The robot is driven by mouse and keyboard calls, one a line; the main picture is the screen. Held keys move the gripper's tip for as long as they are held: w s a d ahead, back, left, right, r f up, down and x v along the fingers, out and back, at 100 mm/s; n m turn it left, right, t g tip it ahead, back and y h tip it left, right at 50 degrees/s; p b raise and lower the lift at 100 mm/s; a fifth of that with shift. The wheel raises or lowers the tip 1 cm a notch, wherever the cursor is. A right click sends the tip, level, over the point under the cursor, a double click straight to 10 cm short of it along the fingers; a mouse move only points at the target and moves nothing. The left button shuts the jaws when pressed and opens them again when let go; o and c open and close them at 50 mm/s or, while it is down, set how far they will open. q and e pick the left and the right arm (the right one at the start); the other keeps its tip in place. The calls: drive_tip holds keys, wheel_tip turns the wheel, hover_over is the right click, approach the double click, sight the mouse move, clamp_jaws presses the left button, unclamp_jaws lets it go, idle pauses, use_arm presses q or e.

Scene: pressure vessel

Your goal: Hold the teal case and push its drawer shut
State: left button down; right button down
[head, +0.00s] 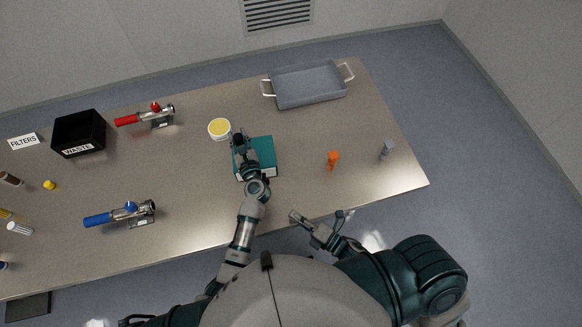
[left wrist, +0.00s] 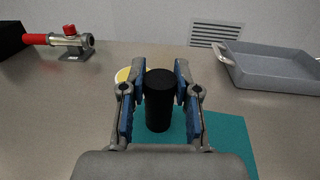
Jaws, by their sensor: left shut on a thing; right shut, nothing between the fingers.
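The teal case (head: 265,150) lies on the table, and its top also shows in the left wrist view (left wrist: 225,140). A pale strip with dark marks runs along its near side, partly hidden by my left arm. I cannot tell how far the drawer is out. My left gripper (head: 239,142) is over the case. In the left wrist view its fingers are shut on a black upright cylinder (left wrist: 159,100) standing at the case. Whether the cylinder is fixed to the case is unclear. My right gripper (head: 320,222) is empty, in front of the table's near edge.
A white cup with yellow contents (head: 219,129) stands close behind the case. A grey tray (head: 310,85) is at the back right. An orange object (head: 333,160) and a grey one (head: 387,148) stand right. Red-handled (head: 145,117) and blue-handled (head: 120,214) valves are left.

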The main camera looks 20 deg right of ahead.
use_arm(q)
drive_tip(key=c, duration=0.9)
unclamp_jaws()
drive_tip(key=shift+f, duration=0.25)
drive_tip(key=shift+o, duration=0.7)
drive_tip(key=shift+r, duration=0.15)
drive_tip(key=s+d, duration=0.1)
drive_tip(key=s, duration=1.1)
drive_tip(key=shift+w+d, duration=0.1)
